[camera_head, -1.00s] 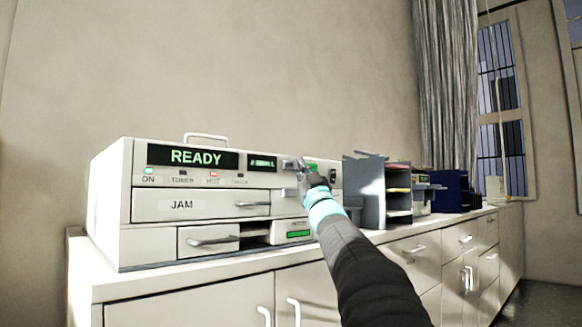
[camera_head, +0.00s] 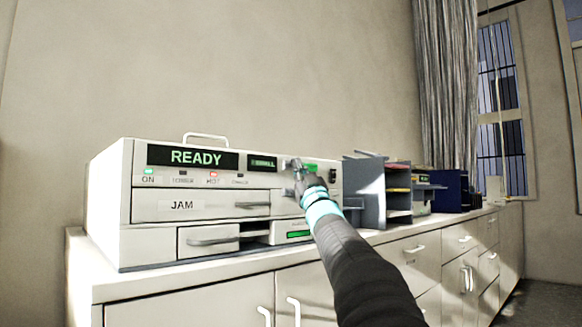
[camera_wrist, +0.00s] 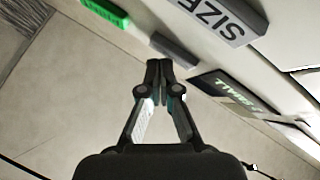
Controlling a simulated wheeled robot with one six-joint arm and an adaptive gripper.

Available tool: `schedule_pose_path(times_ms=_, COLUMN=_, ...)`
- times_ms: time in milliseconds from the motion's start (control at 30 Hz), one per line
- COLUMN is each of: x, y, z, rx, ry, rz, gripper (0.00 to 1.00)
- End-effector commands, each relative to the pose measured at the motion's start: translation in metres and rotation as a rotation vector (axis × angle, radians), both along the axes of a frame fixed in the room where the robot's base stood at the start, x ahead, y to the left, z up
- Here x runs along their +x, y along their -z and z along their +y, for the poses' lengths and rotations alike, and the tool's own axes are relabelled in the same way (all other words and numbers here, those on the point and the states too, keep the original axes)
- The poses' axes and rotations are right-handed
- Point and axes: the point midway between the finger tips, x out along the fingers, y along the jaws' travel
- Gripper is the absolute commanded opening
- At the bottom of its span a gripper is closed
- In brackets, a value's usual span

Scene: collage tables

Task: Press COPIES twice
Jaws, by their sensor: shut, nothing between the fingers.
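The copier (camera_head: 160,235) is a cream machine on a long cabinet. Its main display (camera_head: 192,157) reads READY, and a small display (camera_head: 263,163) seems to read SMALL. My gripper (camera_head: 292,165) is in front of the copier's right-hand buttons and hides part of them. In the wrist view my gripper (camera_wrist: 158,66) is shut and empty, its tips close to a plain grey button (camera_wrist: 174,50); I cannot tell if they touch. A grey SIZE button (camera_wrist: 218,22) and a green button (camera_wrist: 104,12) are nearby. I cannot read a COPIES label in either view.
The JAM drawer (camera_head: 200,205) and a lower drawer handle (camera_head: 212,241) are below the panel. A grey paper sorter (camera_head: 368,190) stands right of the copier, with a dark blue box (camera_head: 450,190) beyond. The cabinet top (camera_head: 110,282) leaves a narrow front strip.

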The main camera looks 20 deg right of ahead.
Motion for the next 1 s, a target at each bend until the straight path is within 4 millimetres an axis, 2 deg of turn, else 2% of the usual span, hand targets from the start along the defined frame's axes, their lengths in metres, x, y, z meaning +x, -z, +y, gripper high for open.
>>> schedule_pose_path(times_ms=1000, x=0.0079, y=0.0001, z=0.0030, rx=0.000, ry=0.000, rz=0.000, gripper=0.00)
